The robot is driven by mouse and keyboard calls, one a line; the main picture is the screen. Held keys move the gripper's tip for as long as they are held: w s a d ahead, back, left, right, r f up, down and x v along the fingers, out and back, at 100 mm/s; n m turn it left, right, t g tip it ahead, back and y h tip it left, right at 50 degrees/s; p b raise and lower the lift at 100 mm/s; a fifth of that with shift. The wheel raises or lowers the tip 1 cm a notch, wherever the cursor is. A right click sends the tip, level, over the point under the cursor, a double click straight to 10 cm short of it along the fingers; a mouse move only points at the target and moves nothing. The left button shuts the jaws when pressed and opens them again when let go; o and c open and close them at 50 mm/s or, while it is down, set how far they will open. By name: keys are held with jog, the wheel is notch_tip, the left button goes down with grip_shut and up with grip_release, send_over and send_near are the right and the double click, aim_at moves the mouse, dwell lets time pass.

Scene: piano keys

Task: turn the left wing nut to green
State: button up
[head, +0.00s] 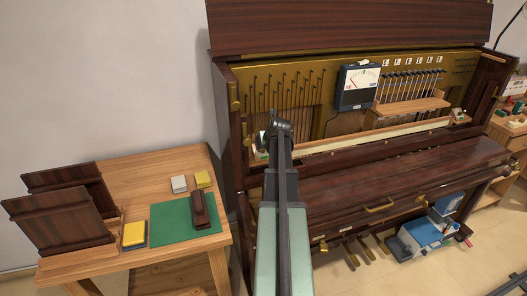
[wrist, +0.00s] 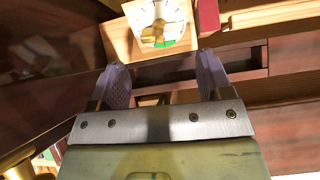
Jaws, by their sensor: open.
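In the wrist view, a brass wing nut (wrist: 157,31) sits on a round white dial (wrist: 174,15) set on a pale wooden block (wrist: 120,40). A green sector shows at the dial's lower edge. Which way the wings point is hard to tell. My gripper (wrist: 163,74) is open and empty, its two purple fingers apart just short of the block and not touching the nut. In the head view, my arm covers most of the piano's left end and I cannot make out the fingers; a small pale part with green (head: 261,146) shows beside the arm.
A red block (wrist: 208,15) stands right of the dial in the wrist view. The upright piano (head: 390,185) has a meter (head: 358,86) and a wooden shelf (head: 412,106) at its open front. A side table (head: 140,180) stands left.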

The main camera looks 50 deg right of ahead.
aim_at(264, 150)
jog(key=shift+f, duration=0.15)
jog(key=shift+b+x, duration=2.9)
jog(key=shift+x, duration=0.8)
jog(key=shift+d, duration=0.1)
jog(key=shift+s+r+p, duration=0.15)
jog(key=shift+r+p, duration=0.25)
jog(key=shift+r, duration=0.05)
jog(key=shift+s+a+r, duration=0.1)
jog(key=shift+a, duration=0.1)
jog(key=shift+c, duration=0.3)
